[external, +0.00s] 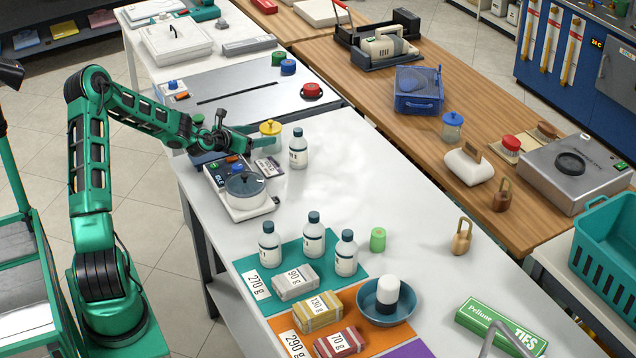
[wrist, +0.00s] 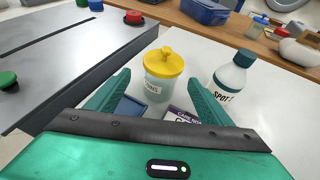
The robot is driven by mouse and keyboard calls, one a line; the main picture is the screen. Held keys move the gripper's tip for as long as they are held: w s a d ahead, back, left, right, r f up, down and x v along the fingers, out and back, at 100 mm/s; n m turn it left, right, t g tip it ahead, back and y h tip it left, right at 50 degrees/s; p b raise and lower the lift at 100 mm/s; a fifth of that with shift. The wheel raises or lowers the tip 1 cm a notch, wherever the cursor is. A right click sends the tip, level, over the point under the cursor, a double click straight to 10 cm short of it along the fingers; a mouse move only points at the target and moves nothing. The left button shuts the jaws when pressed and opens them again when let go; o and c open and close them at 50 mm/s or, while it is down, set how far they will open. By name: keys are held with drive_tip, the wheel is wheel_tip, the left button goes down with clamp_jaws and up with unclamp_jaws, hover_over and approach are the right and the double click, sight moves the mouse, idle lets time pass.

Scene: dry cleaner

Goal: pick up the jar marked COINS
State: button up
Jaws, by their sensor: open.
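The jar with a yellow knobbed lid (external: 271,129) stands upright on the white table near its far left corner. In the wrist view the jar (wrist: 160,88) has a pale label that seems to read COINS. My gripper (external: 250,141) is open and empty, low over the table just left of the jar. In the wrist view the fingers of my gripper (wrist: 157,82) point at the jar, one toward each side of it. I cannot tell whether they touch it.
A white SPOT bottle (wrist: 231,80) stands close to the right of the jar. A card (wrist: 180,114) lies in front of it. Several bottles and packets stand farther forward. The table's middle is clear.

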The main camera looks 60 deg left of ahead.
sight(279, 135)
drive_tip(key=shift+f, duration=0.55)
drive_tip(key=shift+w+f, duration=0.25)
drive_tip(key=x, duration=1)
drive_tip(key=shift+w+r, duration=0.25)
drive_tip(key=c, duration=1.4)
